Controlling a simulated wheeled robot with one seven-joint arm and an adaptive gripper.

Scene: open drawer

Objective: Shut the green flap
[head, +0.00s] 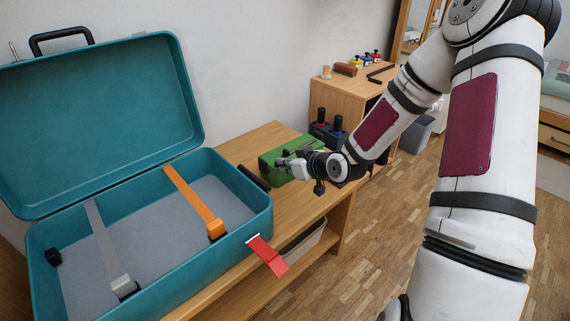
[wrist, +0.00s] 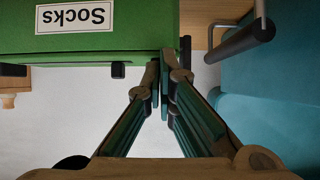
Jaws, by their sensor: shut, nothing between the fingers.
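A green box (head: 270,172) stands on the wooden table, right of the teal suitcase. In the wrist view, which is upside down, a green face (wrist: 130,28) with a white "Socks" label (wrist: 75,16) fills the upper left. A small dark catch (wrist: 118,70) shows at its edge. I cannot tell which part is the flap or how far open it stands. My gripper (head: 280,162) is shut and empty in front of the box. In the wrist view my fingertips (wrist: 165,62) meet close beside the green edge; contact is unclear. My gripper and wrist hide part of the box.
An open teal suitcase (head: 262,220) with an orange strap (head: 190,198) and a red tag (head: 268,256) covers the table's left part. A dark box with joysticks (head: 328,132) stands behind my wrist. A wooden cabinet (head: 345,95) stands farther back.

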